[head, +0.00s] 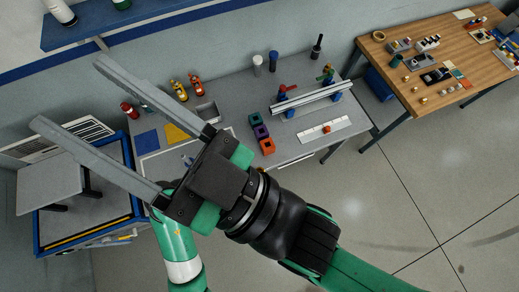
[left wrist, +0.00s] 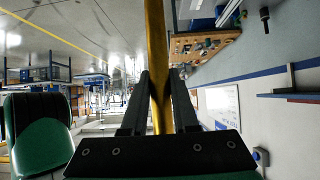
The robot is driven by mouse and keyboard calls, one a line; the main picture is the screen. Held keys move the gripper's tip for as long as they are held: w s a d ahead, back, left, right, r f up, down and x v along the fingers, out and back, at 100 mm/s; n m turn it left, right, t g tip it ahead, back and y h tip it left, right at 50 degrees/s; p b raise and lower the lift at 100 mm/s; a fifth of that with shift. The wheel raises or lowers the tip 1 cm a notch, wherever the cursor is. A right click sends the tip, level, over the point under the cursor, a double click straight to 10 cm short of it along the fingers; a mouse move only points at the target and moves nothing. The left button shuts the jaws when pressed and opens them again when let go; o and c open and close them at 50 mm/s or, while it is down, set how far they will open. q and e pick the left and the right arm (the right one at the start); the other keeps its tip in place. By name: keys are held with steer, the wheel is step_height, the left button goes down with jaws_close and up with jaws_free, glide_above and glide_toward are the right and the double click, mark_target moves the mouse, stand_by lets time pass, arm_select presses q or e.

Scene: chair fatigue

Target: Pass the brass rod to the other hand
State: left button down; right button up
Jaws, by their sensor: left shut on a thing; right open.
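The brass rod (left wrist: 156,42) shows in the left wrist view as a long golden bar running up the middle of the picture. My left gripper (left wrist: 161,78) is shut on it, with a dark finger on each side. In the head view the rod cannot be made out, and my left gripper is hidden; only part of my left arm shows below my right gripper. My right gripper (head: 69,92) fills the left-centre of the head view. Its two long grey fingers are wide apart, with no rod between them.
In the head view, a grey workbench (head: 225,95) behind my right gripper carries clamps, small coloured blocks and a metal rail (head: 312,97). A wooden table (head: 455,62) with small parts stands at the right. A blue shelf (head: 120,22) is on the wall. The floor at lower right is clear.

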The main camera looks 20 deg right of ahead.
steer(key=w+d+r+m+t+h, duration=0.1)
steer(key=d+r+h, duration=0.3)
steer(key=d, duration=0.4)
steer(key=w+d+r+m+t+h, duration=0.1)
steer(key=d+r+m+t+h, duration=0.2)
steer(key=d, duration=0.4)
steer(key=d+r+m+t+h, duration=0.2)
steer(key=d+r+t+h, duration=0.2)
steer(key=d+r+h, duration=0.2)
steer(key=d+r, duration=0.1)
steer(key=d, duration=0.1)
steer(key=shift+w+d+r, duration=0.15)
steer(key=shift+w+d, duration=0.2)
steer(key=shift+w, duration=0.05)
